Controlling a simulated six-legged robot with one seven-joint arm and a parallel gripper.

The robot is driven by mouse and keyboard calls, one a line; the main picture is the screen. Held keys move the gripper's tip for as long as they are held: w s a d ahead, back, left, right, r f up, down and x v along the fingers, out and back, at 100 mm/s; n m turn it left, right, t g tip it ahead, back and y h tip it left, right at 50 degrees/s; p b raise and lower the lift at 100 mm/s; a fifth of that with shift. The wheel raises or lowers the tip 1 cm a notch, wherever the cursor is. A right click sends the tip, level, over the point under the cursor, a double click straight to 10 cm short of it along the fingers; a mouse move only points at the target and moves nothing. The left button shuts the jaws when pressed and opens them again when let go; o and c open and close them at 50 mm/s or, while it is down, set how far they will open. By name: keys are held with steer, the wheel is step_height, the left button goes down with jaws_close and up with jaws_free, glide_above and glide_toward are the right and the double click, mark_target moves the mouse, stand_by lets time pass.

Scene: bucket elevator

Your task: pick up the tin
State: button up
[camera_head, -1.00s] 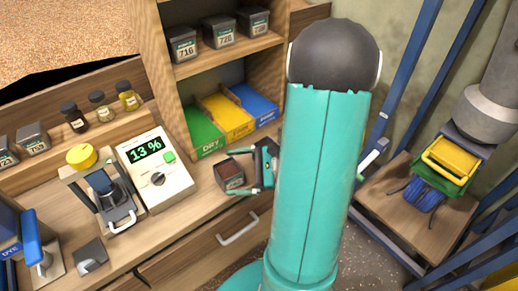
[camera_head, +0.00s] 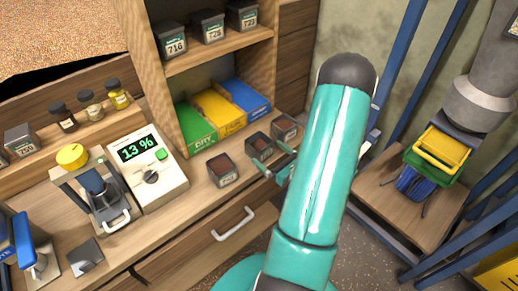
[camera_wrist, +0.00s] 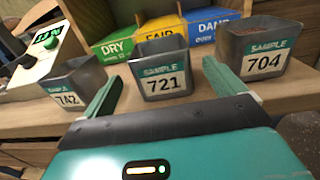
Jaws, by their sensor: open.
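Three open grey sample tins stand in a row on the wooden counter. The left tin (camera_head: 222,170) is labelled 742 in the wrist view (camera_wrist: 72,88). The middle tin (camera_head: 259,147) reads 721 in the wrist view (camera_wrist: 163,72). The right tin (camera_head: 286,127) reads 704 in the wrist view (camera_wrist: 258,55). My gripper (camera_head: 275,160) is open and empty, in front of the middle tin. In the wrist view its teal fingers (camera_wrist: 164,74) point to either side of tin 721; I cannot tell whether they touch it. My arm hides part of the gripper in the head view.
Green, yellow and blue bins (camera_head: 220,110) marked DRY, FAIR and DAMP stand behind the tins. A meter (camera_head: 148,165) showing 13 % is to the left. More tins (camera_head: 208,28) stand on the shelf above. A drawer handle (camera_head: 233,226) juts from the counter front.

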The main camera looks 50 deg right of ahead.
mark_target(252, 138)
steer(key=shift+w+d+r, duration=0.15)
steer(key=shift+w, duration=1.4)
steer(key=shift+w+d+r, duration=0.1)
steer(key=shift+w, duration=1.4)
steer(key=c, duration=1.2)
steer(key=shift+o, duration=0.2)
steer(key=shift+r, duration=0.2)
